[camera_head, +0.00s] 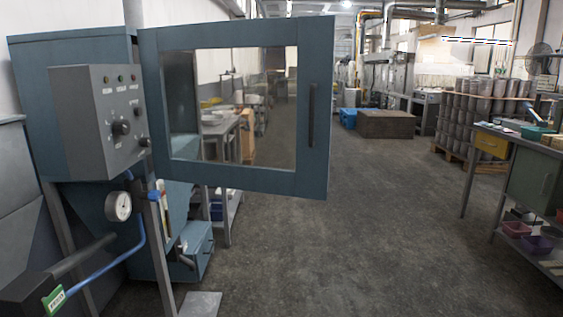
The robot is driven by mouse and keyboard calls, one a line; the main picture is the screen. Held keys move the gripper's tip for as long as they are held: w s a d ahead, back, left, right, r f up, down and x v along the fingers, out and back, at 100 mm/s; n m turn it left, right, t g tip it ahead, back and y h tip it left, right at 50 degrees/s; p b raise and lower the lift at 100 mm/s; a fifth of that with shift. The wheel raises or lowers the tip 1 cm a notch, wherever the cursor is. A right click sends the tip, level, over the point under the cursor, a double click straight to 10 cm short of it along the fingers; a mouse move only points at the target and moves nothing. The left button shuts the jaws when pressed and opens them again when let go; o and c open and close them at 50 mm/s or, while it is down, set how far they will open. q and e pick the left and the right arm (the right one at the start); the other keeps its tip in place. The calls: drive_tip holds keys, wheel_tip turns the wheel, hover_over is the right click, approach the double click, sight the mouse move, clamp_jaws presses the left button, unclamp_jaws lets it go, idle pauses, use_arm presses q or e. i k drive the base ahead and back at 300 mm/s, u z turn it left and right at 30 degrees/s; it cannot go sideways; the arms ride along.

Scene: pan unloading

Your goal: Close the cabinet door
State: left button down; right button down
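The blue cabinet door (314,150) stands open in the upper left and middle of the head view. It has a large rectangular window and a dark vertical handle (312,115) near its right edge. Its left edge is beside the blue cabinet (75,50), so the door swings out to the right of the cabinet. The cabinet opening is hidden from this angle. Neither of my grippers shows in the view, and nothing is seen touching the door or handle.
A grey control box (95,125) with knobs projects from the cabinet front, above a round gauge (118,206) and a blue hose (130,255). A workbench (485,132) stands at the right. The grey floor (350,250) between is clear.

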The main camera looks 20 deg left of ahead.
sight(314, 36)
drive_tip(key=u, duration=1)
drive_tip(key=i, duration=0.35)
